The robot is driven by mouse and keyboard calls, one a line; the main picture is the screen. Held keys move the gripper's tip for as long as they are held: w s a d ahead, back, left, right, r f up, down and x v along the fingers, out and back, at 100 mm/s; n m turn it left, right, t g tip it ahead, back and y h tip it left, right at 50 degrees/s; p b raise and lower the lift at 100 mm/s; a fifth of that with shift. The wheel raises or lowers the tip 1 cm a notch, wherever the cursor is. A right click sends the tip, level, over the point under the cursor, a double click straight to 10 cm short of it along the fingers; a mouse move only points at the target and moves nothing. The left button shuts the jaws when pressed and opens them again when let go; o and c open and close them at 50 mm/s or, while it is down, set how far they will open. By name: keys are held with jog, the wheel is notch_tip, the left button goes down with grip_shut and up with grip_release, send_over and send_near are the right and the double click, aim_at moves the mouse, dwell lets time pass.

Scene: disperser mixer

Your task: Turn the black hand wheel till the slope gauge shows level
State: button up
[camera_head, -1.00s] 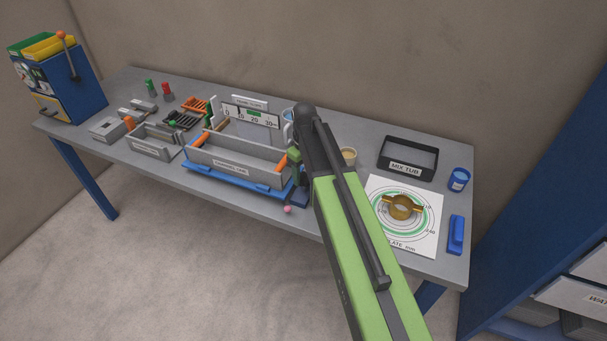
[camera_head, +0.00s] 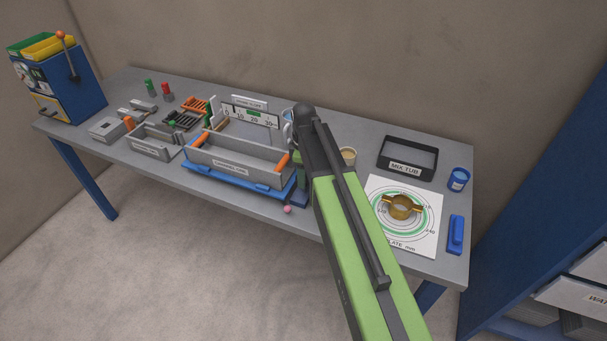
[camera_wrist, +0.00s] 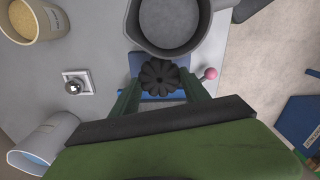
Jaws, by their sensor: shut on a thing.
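The black hand wheel (camera_wrist: 160,77) sits between the two fingers of my gripper (camera_wrist: 160,88) in the wrist view. The fingers are shut on its sides. In the head view my arm hides the wheel and most of the gripper. The slope gauge (camera_head: 249,116) is a white scale board with a green band and numbers, standing behind a grey trough (camera_head: 237,164) on a blue base (camera_head: 225,182). I cannot make out a pointer reading at this size.
A pink ball (camera_wrist: 210,73) is close to the right finger. A grey pan (camera_wrist: 169,25) is just beyond the wheel. A tan-filled cup (camera_wrist: 34,20) and a blue-filled cup (camera_wrist: 42,142) stand at left. A MIX TUB frame (camera_head: 408,157) and a ringed sheet (camera_head: 405,234) lie at right.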

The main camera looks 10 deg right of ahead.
jog(key=shift+n, duration=1.7)
jog(key=o, duration=1.4)
jog(key=shift+c, duration=0.2)
notch_tip(320, 180, up, 17)
jog(key=p, duration=1.7)
jog(key=shift+r, duration=0.2)
